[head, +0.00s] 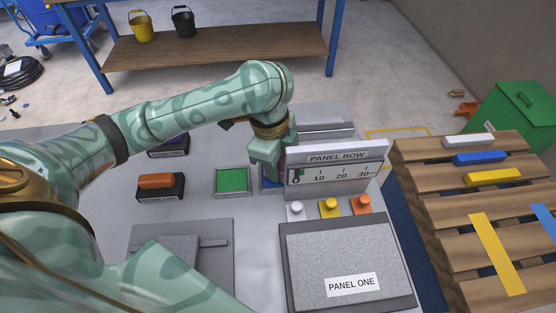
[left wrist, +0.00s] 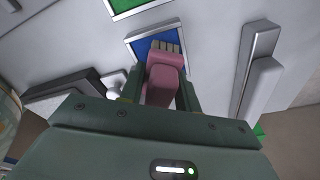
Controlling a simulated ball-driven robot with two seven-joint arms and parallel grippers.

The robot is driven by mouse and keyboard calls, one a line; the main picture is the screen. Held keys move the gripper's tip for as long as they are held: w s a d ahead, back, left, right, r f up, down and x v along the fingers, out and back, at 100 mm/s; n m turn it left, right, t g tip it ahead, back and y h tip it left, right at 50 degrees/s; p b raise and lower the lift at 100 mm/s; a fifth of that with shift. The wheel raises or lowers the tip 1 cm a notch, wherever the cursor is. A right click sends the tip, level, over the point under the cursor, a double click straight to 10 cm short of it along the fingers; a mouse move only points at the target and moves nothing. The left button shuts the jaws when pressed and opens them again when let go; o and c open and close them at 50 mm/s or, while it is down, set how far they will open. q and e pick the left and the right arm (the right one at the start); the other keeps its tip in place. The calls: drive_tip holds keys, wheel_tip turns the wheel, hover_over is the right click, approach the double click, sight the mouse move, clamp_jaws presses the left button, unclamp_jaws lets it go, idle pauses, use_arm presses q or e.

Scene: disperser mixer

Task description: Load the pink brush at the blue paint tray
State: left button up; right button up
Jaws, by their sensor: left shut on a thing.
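My left gripper (head: 265,166) is shut on the pink brush (left wrist: 164,78) and points down behind the panel-bow board. In the left wrist view the brush's pale bristles lie over the blue paint tray (left wrist: 147,41), a blue square with a light rim. I cannot tell whether the bristles touch the paint. In the head view only a small part of the blue tray (head: 268,184) shows; the gripper and the board hide the rest. My right gripper is not in view.
The panel-bow board (head: 335,157) stands just right of my left gripper. A green tray (head: 232,180) is to its left. An orange block (head: 156,181) sits on a dark holder. The panel-one slab (head: 345,255) is in front, and a wooden pallet (head: 470,225) stands right.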

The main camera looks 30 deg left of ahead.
use_arm(q)
drive_tip(key=shift+f, duration=0.35)
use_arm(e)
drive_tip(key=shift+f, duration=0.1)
use_arm(q)
drive_tip(key=shift+s+f+p, duration=0.1)
drive_tip(key=shift+f+p, duration=0.05)
drive_tip(key=shift+p, duration=0.35)
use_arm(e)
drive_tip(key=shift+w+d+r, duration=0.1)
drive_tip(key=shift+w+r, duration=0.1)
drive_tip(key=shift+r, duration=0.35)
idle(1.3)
